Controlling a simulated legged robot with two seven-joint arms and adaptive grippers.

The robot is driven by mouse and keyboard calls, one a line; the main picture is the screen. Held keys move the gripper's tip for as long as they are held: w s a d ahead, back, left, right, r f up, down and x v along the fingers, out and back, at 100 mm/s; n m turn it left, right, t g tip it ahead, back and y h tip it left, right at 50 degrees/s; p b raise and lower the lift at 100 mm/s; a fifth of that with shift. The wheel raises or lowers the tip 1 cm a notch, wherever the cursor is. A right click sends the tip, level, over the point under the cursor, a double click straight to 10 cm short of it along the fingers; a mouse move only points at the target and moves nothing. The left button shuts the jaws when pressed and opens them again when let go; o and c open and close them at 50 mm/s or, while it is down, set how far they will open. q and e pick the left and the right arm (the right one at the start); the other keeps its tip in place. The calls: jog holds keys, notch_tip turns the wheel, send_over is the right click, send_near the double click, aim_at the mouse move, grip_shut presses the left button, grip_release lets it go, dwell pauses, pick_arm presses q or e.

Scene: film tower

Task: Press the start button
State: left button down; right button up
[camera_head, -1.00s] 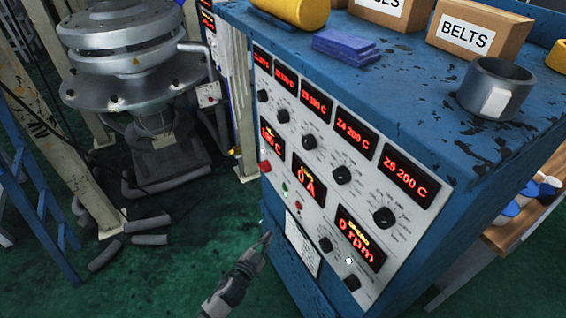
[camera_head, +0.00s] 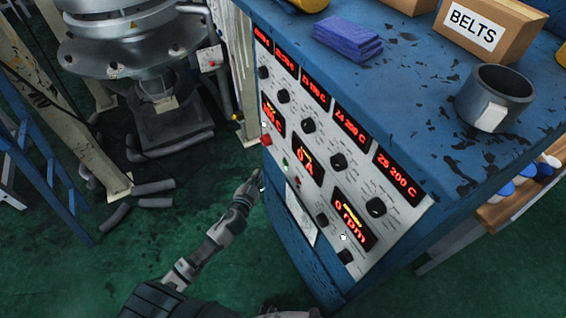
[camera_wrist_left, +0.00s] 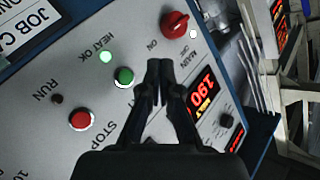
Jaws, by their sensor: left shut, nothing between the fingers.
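The control panel (camera_head: 325,170) is the white sloping face of a blue cabinet. The green button (camera_head: 285,162), which I take as the start button, sits low on its left side; it also shows in the left wrist view (camera_wrist_left: 124,77). A red button (camera_wrist_left: 82,119) labelled STOP is beside it. My left gripper (camera_head: 257,178) is at the panel's lower left edge, shut and empty. In the left wrist view its joined fingertips (camera_wrist_left: 158,70) appear just right of the green button; contact cannot be told. My right gripper is not clearly visible.
A red main switch (camera_wrist_left: 174,24) stands near the fingertips. The HEAT OK lamp (camera_wrist_left: 106,57) is lit; the RUN lamp (camera_wrist_left: 57,98) is dark. Green floor lies left.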

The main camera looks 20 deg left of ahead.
aim_at(285, 162)
pick_arm(q)
jog(key=w+d, duration=0.5)
jog(key=shift+w+b, duration=0.2)
jog(key=shift+b, duration=0.2)
jog(key=shift+w+d+r, duration=0.1)
jog(key=shift+d, duration=0.05)
dwell(1.1)
jog(key=shift+w+d, duration=0.15)
jog(key=shift+d, duration=0.05)
jog(key=shift+w+d+r, duration=0.1)
jog(key=shift+w+d, duration=0.1)
jog(key=shift+w, duration=0.1)
dwell(0.8)
jog(key=shift+s, duration=0.1)
jog(key=shift+s+a, duration=0.5)
jog(key=shift+s, duration=0.05)
